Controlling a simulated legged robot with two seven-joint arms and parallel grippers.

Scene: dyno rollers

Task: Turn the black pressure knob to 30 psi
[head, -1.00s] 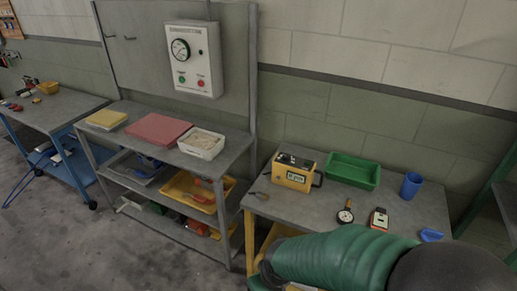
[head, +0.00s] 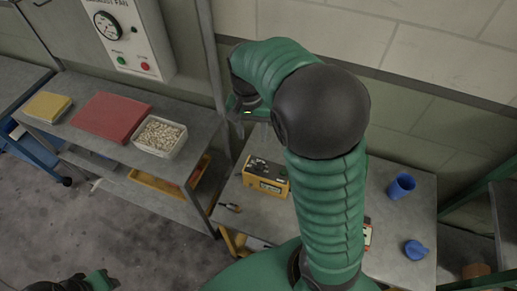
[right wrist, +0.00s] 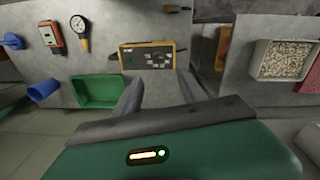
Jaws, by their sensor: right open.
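A yellow box-shaped device (head: 268,185) with dark controls on top stands on the right grey table, and also shows in the right wrist view (right wrist: 148,62). I cannot make out a separate black pressure knob on it. A round gauge (right wrist: 83,44) lies near it in the wrist view; my arm hides it in the head view. My right gripper (head: 258,124) is raised above the back of the table, beyond the yellow device. Its two fingers (right wrist: 160,92) are apart and empty. My left gripper (head: 88,284) is partly in view at bottom left; its jaws are unclear.
A white wall panel (head: 135,52) has a dial and green and red buttons. A white bin (head: 162,137), red case (head: 107,117) and yellow case (head: 47,106) sit on the left bench. A green tray (right wrist: 97,92) and blue cup (head: 401,185) are on the right table.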

